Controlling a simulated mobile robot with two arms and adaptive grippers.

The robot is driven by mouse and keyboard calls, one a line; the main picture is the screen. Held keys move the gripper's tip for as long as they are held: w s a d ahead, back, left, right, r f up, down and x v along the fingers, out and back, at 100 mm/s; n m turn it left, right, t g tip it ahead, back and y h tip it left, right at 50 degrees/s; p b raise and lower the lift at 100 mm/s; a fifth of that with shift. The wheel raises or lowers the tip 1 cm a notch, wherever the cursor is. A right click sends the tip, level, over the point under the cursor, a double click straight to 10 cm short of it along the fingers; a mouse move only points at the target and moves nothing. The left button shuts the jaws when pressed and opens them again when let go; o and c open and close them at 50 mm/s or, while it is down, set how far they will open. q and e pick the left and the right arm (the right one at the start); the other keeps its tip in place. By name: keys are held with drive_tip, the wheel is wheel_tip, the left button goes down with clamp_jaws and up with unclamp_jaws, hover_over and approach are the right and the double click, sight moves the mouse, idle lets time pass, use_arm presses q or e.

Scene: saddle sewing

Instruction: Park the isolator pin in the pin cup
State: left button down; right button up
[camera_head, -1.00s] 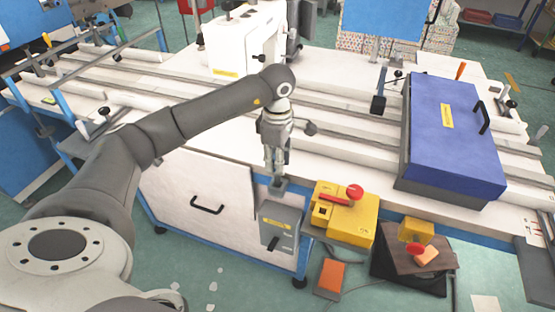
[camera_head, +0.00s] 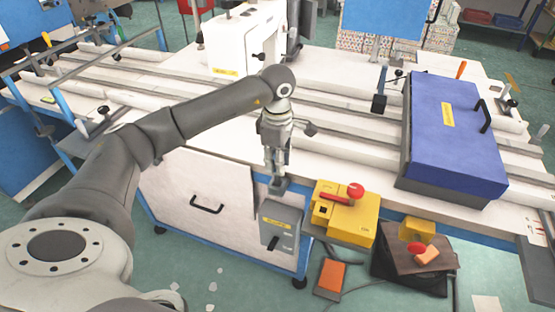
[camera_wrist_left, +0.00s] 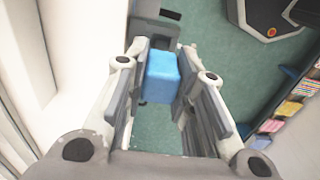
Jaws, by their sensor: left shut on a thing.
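My left gripper (camera_head: 277,170) points down at the front edge of the white bench, just above a small grey fitting (camera_head: 279,186) on top of a grey box (camera_head: 281,226). In the left wrist view it is shut on a blue block (camera_wrist_left: 160,78), which I take for the isolator pin's head. The pin's lower part is hidden. A dark grey bracket (camera_wrist_left: 150,30) shows beyond the block. I cannot tell whether this bracket or the grey fitting is the pin cup, nor whether the pin touches it. My right gripper is not in view.
A yellow switch box (camera_head: 350,228) with a red knob stands right of the grey box. A blue case (camera_head: 452,130) lies on the bench at right. A white machine (camera_head: 232,48) stands behind my arm. An orange-topped pedal (camera_head: 331,277) is on the floor.

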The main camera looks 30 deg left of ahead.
use_arm(q)
drive_tip(key=shift+f+b, duration=1.2)
drive_tip(key=shift+f, duration=0.4)
drive_tip(key=c, duration=1.1)
unclamp_jaws()
wheel_tip(320, 180, up, 12)
drive_tip(key=shift+r, duration=0.1)
drive_tip(key=shift+s, duration=0.1)
